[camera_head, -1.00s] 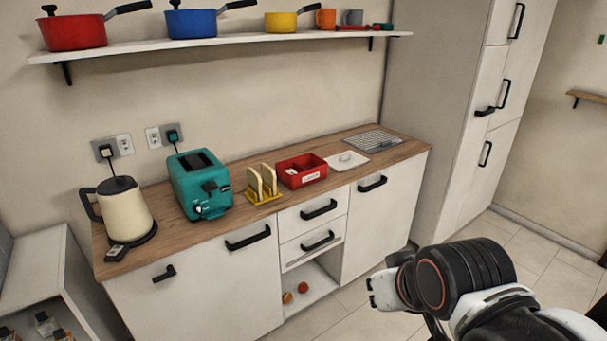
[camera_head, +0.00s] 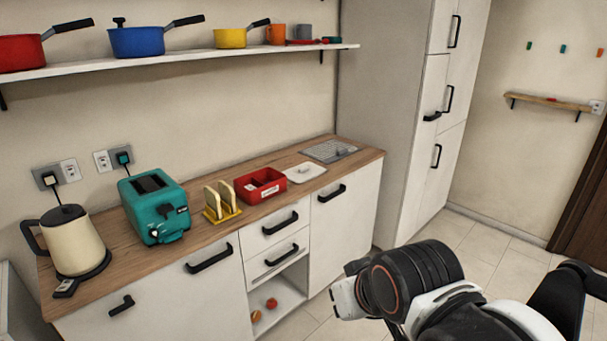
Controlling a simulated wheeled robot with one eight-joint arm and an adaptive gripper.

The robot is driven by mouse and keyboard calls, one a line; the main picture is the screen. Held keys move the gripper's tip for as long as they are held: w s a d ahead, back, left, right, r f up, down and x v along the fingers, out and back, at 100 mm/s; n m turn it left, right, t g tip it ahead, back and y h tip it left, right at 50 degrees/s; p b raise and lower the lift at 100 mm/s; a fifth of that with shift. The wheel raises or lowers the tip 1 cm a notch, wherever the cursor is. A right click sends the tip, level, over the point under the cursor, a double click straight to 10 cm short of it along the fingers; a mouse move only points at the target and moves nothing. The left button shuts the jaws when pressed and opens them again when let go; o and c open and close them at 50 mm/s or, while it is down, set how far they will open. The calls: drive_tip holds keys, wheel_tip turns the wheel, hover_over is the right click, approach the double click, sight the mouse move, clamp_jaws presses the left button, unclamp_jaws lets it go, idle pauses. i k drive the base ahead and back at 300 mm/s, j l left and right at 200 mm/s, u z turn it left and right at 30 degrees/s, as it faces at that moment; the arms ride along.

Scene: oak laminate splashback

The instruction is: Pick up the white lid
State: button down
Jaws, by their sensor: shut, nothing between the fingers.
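The white lid (camera_head: 304,173) lies flat on the wooden counter, with a small knob on top. It sits between the red box (camera_head: 262,186) on its left and a grey ribbed mat (camera_head: 330,150) behind it to the right. Nothing covers it. My arm (camera_head: 411,281) shows at the bottom right, in front of the cabinets and well apart from the lid. The fingers of my gripper cannot be made out in this view.
On the counter (camera_head: 205,186) left of the box stand a toast rack (camera_head: 222,200), a teal toaster (camera_head: 155,206) and a cream kettle (camera_head: 75,243). A shelf (camera_head: 190,60) with pans hangs above. A tall cabinet (camera_head: 385,125) borders the counter's right end.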

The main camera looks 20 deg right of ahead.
sight(306, 172)
drive_tip(key=i+l+u, duration=0.2)
drive_tip(key=i+l, duration=0.15)
drive_tip(key=i, duration=0.15)
drive_tip(key=i+l+u, duration=0.15)
drive_tip(key=i+l, duration=0.3)
drive_tip(key=i+l+u, duration=0.2)
drive_tip(key=i+l, duration=0.25)
drive_tip(key=i+l+u, duration=0.2)
drive_tip(key=i+l, duration=0.2)
drive_tip(key=l, duration=0.2)
drive_tip(key=i+l+u, duration=0.15)
drive_tip(key=i+l, duration=0.2)
drive_tip(key=l, duration=0.25)
drive_tip(key=j+z, duration=0.1)
drive_tip(key=k+j, duration=0.05)
